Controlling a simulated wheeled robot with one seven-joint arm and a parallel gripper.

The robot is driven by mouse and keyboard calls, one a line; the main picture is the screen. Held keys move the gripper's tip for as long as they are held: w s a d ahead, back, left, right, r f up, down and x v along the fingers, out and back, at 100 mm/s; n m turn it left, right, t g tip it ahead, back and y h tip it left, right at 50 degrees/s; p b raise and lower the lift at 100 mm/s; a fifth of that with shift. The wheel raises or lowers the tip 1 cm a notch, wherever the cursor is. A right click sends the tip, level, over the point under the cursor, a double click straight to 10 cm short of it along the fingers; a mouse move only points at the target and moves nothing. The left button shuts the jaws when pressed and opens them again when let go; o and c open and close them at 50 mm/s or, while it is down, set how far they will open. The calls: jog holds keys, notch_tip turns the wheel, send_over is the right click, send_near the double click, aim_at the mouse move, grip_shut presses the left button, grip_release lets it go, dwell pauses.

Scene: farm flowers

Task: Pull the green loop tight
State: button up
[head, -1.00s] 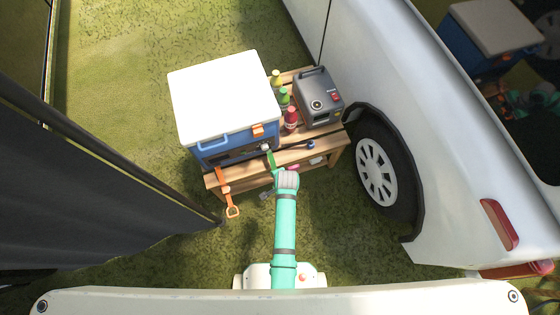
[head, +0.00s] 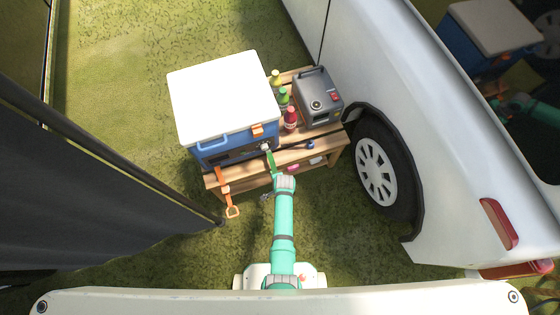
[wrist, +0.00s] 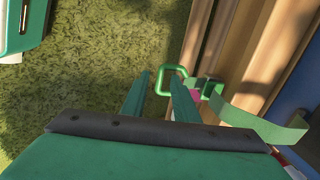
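The green loop (wrist: 172,69) is a rounded ring at the end of a green strap (wrist: 250,117), beside the wooden bench edge in the wrist view. The strap also shows in the head view (head: 271,163), hanging at the front of the blue cooler with the white lid (head: 225,100). My gripper (wrist: 159,78) has its two green fingers apart at the loop. The loop's left part lies between the fingertips, and its right part lies beyond the right finger. I cannot tell whether either finger touches it.
The cooler stands on a wooden bench (head: 325,146). An orange strap with a loop (head: 232,211) hangs at its left. Several bottles (head: 290,118) and a grey device (head: 318,98) stand to its right. A white vehicle (head: 430,120) is at the right, and a dark curtain (head: 80,180) at the left.

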grip_shut()
jog(key=shift+a, duration=0.1)
dwell(1.3)
